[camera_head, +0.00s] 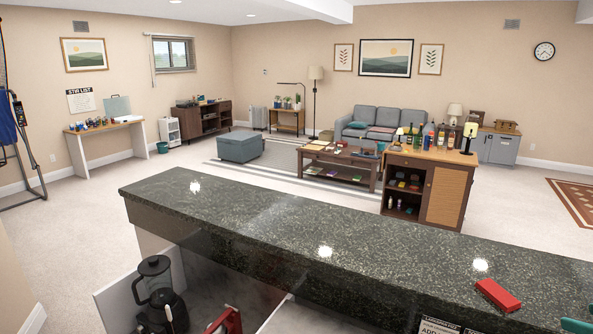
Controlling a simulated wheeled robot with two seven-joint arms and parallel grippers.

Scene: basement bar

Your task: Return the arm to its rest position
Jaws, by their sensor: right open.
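My right gripper (578,318) shows only in part at the lower right corner, as teal finger pieces set apart from each other. It is open, with nothing seen between them. Most of it and the rest of its arm are cut off by the picture edge. It is at the near right end of the dark granite counter (300,235). A red box-shaped object (498,295) lies on the counter to its left, apart from it. My left gripper is not in view.
Below the counter at the lower left are a black coffee maker (158,295) and a partly cut-off red object (226,321). The counter's middle and left are clear. Beyond stand a wooden cabinet with bottles (446,198), a coffee table (338,168) and a grey sofa (385,125).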

